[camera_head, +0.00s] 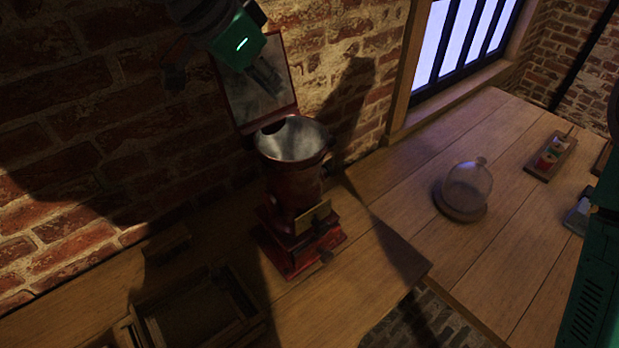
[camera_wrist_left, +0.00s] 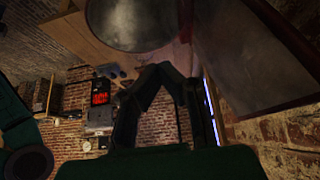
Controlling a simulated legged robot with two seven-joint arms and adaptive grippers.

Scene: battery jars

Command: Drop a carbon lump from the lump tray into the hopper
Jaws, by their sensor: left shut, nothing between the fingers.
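The hopper (camera_head: 293,143) is a round grey metal bowl on top of a dark red mill (camera_head: 296,190). A dark patch shows at its back left; I cannot tell whether it is shadow or a lump. My left gripper (camera_head: 268,82) is shut and empty, above the hopper in front of its raised lid. In the left wrist view the shut fingers (camera_wrist_left: 160,72) are below the hopper bowl (camera_wrist_left: 135,22) in the picture. A dark wooden tray (camera_head: 133,328) at the lower left may be the lump tray; shadow hides its contents. No carbon lump is clearly visible. My right gripper is not in view.
The square red-edged lid (camera_head: 240,95) stands open behind the hopper against the brick wall. A glass dome (camera_head: 468,184) on a round base and a small tray (camera_head: 541,175) with coloured pieces stand on the right tabletop. Bare wood (camera_head: 400,205) lies between mill and dome.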

